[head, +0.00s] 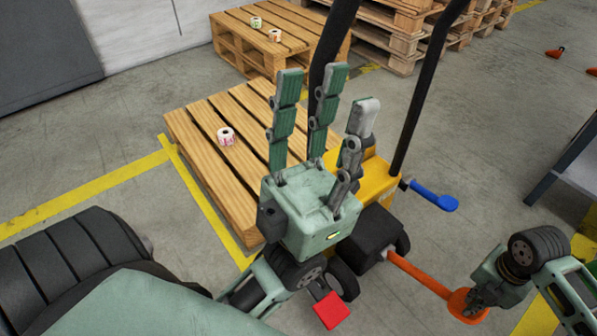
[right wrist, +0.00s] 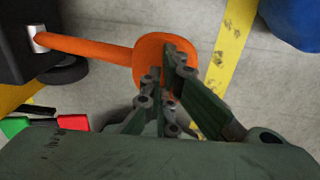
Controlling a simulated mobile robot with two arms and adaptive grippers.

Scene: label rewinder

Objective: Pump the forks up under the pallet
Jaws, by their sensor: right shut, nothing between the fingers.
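The wooden pallet (head: 215,170) lies on the floor at the left of the head view, with the yellow and black lift truck (head: 378,180) at its right end. The forks are hidden. An orange pump pedal (head: 418,275) sticks out from the truck's black block; it also shows in the right wrist view (right wrist: 90,48). My right gripper (right wrist: 168,66) is shut and empty, its fingertips over the pedal's round pad; whether they press on it I cannot tell. My left gripper (head: 325,95) is open and empty, fingers up, in front of the truck.
A red pedal (head: 331,310) and a blue lever (head: 436,197) are on the truck. A label roll (head: 226,136) stands on the pallet. Other pallets (head: 262,35) stand behind. A grey table (head: 575,165) is at the right. Open floor lies between truck and table.

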